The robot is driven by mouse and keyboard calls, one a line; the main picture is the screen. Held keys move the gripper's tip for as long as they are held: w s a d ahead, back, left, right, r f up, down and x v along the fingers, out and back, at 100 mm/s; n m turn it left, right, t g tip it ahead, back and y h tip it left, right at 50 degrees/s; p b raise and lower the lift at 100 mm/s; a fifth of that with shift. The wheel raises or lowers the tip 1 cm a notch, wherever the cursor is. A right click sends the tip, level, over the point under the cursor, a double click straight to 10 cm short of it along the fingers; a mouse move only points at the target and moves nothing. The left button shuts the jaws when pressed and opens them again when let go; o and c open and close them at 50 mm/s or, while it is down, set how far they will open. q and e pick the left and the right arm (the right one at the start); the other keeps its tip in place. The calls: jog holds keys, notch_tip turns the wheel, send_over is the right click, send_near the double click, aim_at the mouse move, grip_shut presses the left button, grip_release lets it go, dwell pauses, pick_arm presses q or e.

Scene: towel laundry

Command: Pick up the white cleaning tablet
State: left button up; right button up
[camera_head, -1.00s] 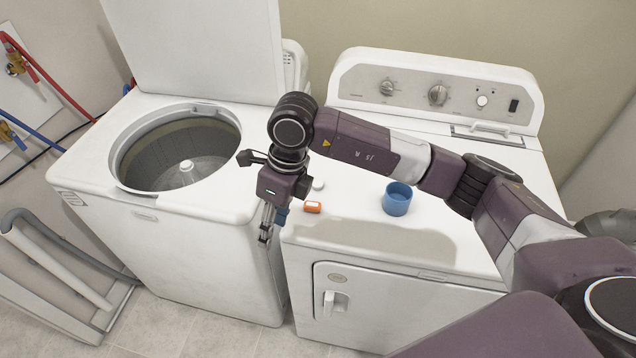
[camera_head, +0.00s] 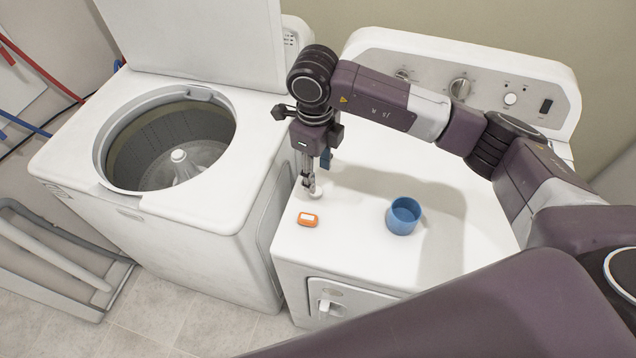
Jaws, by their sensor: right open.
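The white cleaning tablet (camera_head: 317,195) is a small white disc on top of the dryer, near its left edge, partly hidden by my right gripper. My right gripper (camera_head: 312,186) points down right at the tablet and is open. I cannot tell whether its fingers are around the tablet or just in front of it. My left gripper is not in view.
A small orange and white box (camera_head: 308,219) lies just in front of the tablet on the dryer top (camera_head: 350,240). A blue cup (camera_head: 403,216) stands to the right. The washer (camera_head: 215,205), left across a gap, has its lid up.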

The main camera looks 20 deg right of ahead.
aim_at(315, 195)
jog(key=shift+s+a+f+p, duration=0.35)
jog(key=shift+f+p, duration=0.2)
jog(key=f+p, duration=0.1)
jog(key=f, duration=0.1)
jog(key=w+f+p, duration=0.1)
jog(key=f, duration=0.1)
jog(key=shift+f, duration=0.4)
jog(key=shift+s, duration=0.1)
jog(key=c, duration=0.9)
